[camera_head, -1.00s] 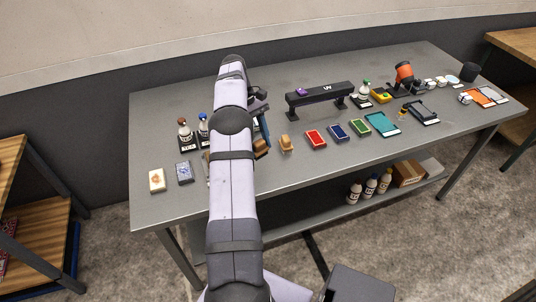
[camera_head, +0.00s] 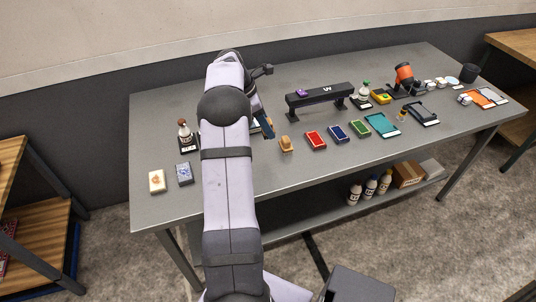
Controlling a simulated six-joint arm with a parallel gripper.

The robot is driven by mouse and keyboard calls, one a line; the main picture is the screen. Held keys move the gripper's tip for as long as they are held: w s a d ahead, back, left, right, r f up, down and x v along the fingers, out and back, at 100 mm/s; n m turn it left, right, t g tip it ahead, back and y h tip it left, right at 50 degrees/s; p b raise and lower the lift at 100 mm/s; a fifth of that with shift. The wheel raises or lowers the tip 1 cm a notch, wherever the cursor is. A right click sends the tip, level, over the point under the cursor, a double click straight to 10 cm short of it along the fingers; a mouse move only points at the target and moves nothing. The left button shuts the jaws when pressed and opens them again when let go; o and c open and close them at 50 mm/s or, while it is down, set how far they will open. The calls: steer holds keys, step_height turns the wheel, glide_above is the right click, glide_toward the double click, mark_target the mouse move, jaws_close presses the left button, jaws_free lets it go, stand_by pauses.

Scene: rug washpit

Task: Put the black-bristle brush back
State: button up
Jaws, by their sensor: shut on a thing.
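My arm rises up the picture over the left half of the grey table (camera_head: 230,195). My gripper (camera_head: 262,72) shows only in part as a dark end beyond the forearm, and its fingertips are hidden behind the arm. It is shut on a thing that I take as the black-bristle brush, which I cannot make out. A dark blue and orange-brown piece (camera_head: 265,123) peeks out at the arm's right edge; I cannot tell whether it is held or on the table. A tan block (camera_head: 286,144) lies just right of it.
A brown-capped bottle (camera_head: 184,132) and two small cards (camera_head: 157,181) are left of the arm. Red (camera_head: 316,140), blue (camera_head: 338,132) and green (camera_head: 360,128) pads lie to the right. A black raised bar (camera_head: 321,96) stands behind them.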

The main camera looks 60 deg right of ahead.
steer(key=shift+n, duration=0.6)
steer(key=shift+f+p, duration=1.3)
steer(key=shift+f, duration=3.75)
steer(key=shift+f, duration=0.15)
steer(key=o, duration=1.1)
steer(key=b+v, duration=0.2)
steer(key=v, duration=1)
steer(key=shift+s+r+b, duration=0.25)
steer(key=shift+b, duration=0.05)
steer(key=shift+a, duration=0.1)
